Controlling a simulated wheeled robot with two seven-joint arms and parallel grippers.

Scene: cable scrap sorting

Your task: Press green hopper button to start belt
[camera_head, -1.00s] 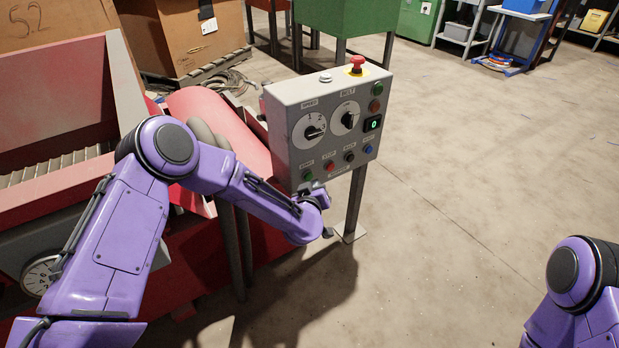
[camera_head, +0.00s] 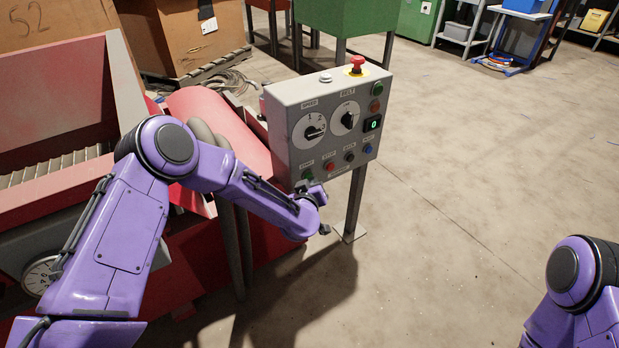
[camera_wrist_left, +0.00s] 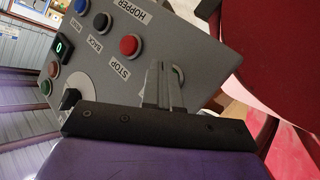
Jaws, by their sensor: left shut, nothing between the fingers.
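The grey control box (camera_head: 325,108) stands on a post. The green hopper button (camera_head: 308,174) is at the left end of its lower button row. My left gripper (camera_head: 303,185) is right at that button, just below it in the head view. I cannot tell whether it touches. In the left wrist view its shut, empty fingers (camera_wrist_left: 164,75) point at the box face beside the red STOP button (camera_wrist_left: 130,45). The HOPPER label (camera_wrist_left: 129,14) shows there, but the green hopper button is hidden behind the fingers. My right gripper is out of view.
The lower row also holds a red (camera_head: 329,167), a black (camera_head: 350,157) and a blue button (camera_head: 368,149). Two dials sit above. A red emergency stop (camera_head: 357,64) tops the box. A green display (camera_head: 373,123) reads 0. Red machinery (camera_head: 215,112) stands left; open floor lies right.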

